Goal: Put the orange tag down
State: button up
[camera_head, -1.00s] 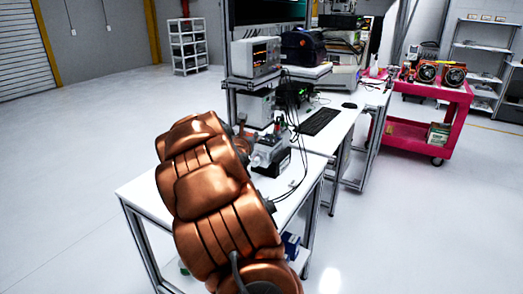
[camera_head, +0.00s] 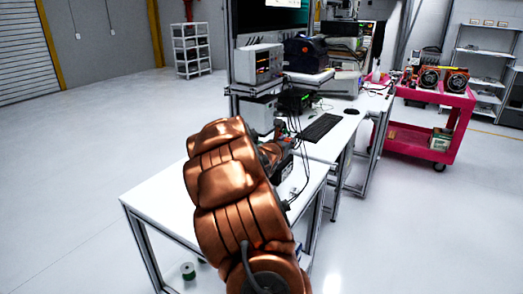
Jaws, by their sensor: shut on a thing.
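My copper-coloured arm (camera_head: 225,175) reaches over the white workbench and covers much of its middle. Its wrist end (camera_head: 270,152) is beside a dark device (camera_head: 284,166) on the bench. I cannot make out my gripper's fingers; they are hidden behind the arm or lost among the dark parts there. I cannot make out the orange tag either. Small red and green spots (camera_head: 281,127) show just beyond the wrist, too small to identify.
The bare left part of the white bench top (camera_head: 165,205) is clear. Black cables (camera_head: 303,170) hang at its right side. Behind are an instrument with a screen (camera_head: 256,63), a keyboard (camera_head: 320,128) and a pink cart (camera_head: 425,140).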

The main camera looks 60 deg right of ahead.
jog(key=w+a+p, duration=0.1)
jog(key=w, duration=0.1)
jog(key=w+a+p, duration=0.1)
jog(key=w+a, duration=0.1)
jog(key=w+a+p, duration=0.1)
jog(key=w+a, duration=0.1)
jog(key=shift+w+a+f, duration=0.25)
jog(key=shift+w+f, duration=0.1)
jog(key=shift+w, duration=0.05)
jog(key=shift+w+a+f, duration=0.1)
jog(key=shift+f, duration=0.15)
notch_tip(320, 180, down, 3)
jog(key=shift+r+p, duration=0.15)
jog(key=shift+p, duration=0.6)
jog(key=shift+f, duration=0.2)
jog(key=shift+f+b, duration=0.2)
jog(key=shift+b, duration=0.1)
jog(key=o, duration=0.8)
jog(key=shift+o, duration=0.2)
jog(key=shift+r, duration=0.1)
